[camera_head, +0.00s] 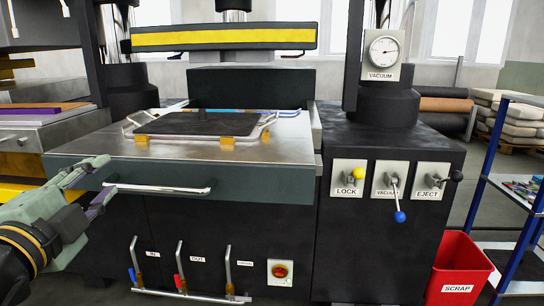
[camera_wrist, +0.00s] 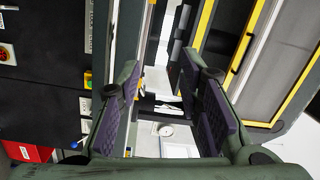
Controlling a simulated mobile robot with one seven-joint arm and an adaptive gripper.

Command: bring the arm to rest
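My gripper (camera_head: 106,177) is at the left of the head view, in front of the left part of the machine's drawer front. Its green fingers with purple pads are apart, and nothing shows between them. The wrist view also shows my gripper (camera_wrist: 161,72) open and empty, with the machine turned sideways behind it. The lower fingertip is close to the left end of the silver drawer handle (camera_head: 160,189) in the head view. I cannot tell whether they touch.
A black plate in a wire frame (camera_head: 205,124) lies on the metal table. IN and OUT levers (camera_head: 180,262) stand below the handle. A red scrap bin (camera_head: 457,272) and blue rack (camera_head: 524,185) stand far right.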

